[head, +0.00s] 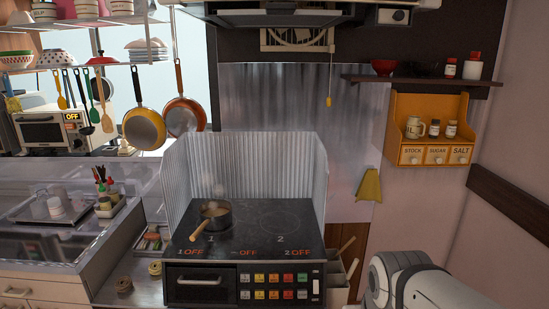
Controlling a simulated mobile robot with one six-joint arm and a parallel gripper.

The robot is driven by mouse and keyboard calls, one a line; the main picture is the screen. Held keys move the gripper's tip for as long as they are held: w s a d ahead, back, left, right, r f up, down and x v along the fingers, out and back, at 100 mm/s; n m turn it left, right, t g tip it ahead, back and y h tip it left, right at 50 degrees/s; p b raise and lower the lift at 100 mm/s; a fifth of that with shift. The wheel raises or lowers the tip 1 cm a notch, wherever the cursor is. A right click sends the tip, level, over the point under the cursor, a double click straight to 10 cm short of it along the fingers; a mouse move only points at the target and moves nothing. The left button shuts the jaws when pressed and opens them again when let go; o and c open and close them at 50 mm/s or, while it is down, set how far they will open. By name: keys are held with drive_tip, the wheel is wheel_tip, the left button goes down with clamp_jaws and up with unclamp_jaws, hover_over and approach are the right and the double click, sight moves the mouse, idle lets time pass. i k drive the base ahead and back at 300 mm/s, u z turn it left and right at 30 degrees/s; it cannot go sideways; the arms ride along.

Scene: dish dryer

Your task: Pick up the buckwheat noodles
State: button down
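Two small round brownish coils sit on the metal counter left of the stove: one nearer the front (124,285) and one a little behind it and to the right (155,268). They look like noodle bundles, but they are too small to tell for sure whether they are the buckwheat noodles. Nothing else in view is clearly noodles. White links of my arm show at the lower right, far from the coils. My gripper is not in view.
A small pot (213,216) with a handle stands on the black stove (262,222), inside a corrugated metal guard (235,165). Pans (145,127) and utensils hang above. A yellow spice shelf (408,110) is at the right.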

sight(125, 284)
drive_tip(key=u, duration=2.2)
drive_tip(key=k, duration=1.15)
drive_tip(key=u, duration=0.9)
drive_tip(key=i, duration=1.85)
drive_tip(key=z, duration=0.9)
drive_tip(key=i, duration=1.55)
drive_tip(key=z, duration=1.35)
drive_tip(key=i, duration=1.1)
drive_tip(key=z, duration=0.8)
